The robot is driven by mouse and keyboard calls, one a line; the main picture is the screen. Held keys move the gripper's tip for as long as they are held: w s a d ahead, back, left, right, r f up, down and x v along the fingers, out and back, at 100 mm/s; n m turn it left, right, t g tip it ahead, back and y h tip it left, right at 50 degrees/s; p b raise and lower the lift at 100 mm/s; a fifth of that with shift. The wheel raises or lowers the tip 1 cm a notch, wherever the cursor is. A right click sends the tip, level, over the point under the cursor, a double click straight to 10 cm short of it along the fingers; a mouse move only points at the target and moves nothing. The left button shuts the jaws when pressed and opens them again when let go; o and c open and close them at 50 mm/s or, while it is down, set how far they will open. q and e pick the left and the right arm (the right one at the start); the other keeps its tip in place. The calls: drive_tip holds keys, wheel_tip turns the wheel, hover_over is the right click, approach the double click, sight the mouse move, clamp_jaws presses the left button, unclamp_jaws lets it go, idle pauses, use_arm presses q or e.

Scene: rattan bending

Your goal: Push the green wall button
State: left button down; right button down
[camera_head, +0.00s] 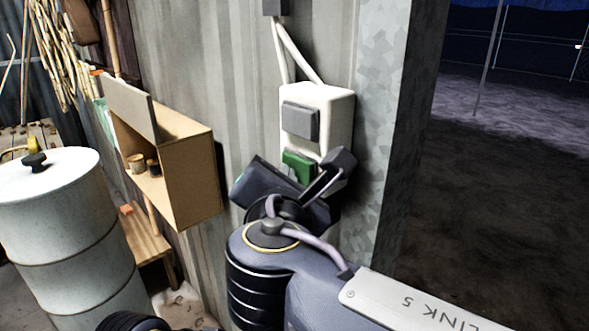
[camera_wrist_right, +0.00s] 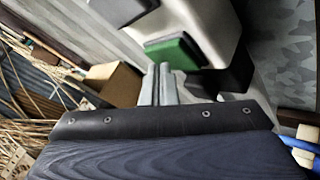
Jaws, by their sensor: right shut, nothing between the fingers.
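The green wall button (camera_head: 298,167) sits on the lower front of a white wall box (camera_head: 335,100), under a grey button (camera_head: 300,122). My right gripper (camera_head: 290,190) is in front of the box's lower part and covers part of the green button in the head view. In the right wrist view, the gripper's two grey fingers (camera_wrist_right: 158,72) are shut together and empty. Their tips are close to the near edge of the green button (camera_wrist_right: 174,52); I cannot tell whether they touch it. My left gripper is not in view.
The box is on a corrugated metal wall (camera_head: 240,60) beside a metal post (camera_head: 385,110), with dark open ground to the right. A wooden shelf box (camera_head: 190,185) is on the wall at left. A white drum (camera_head: 60,230) stands at far left.

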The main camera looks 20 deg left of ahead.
drive_tip(key=s+a, duration=0.2)
drive_tip(key=s, duration=0.3)
drive_tip(key=shift+s+a, duration=0.15)
drive_tip(key=shift+s, duration=0.15)
idle(0.4)
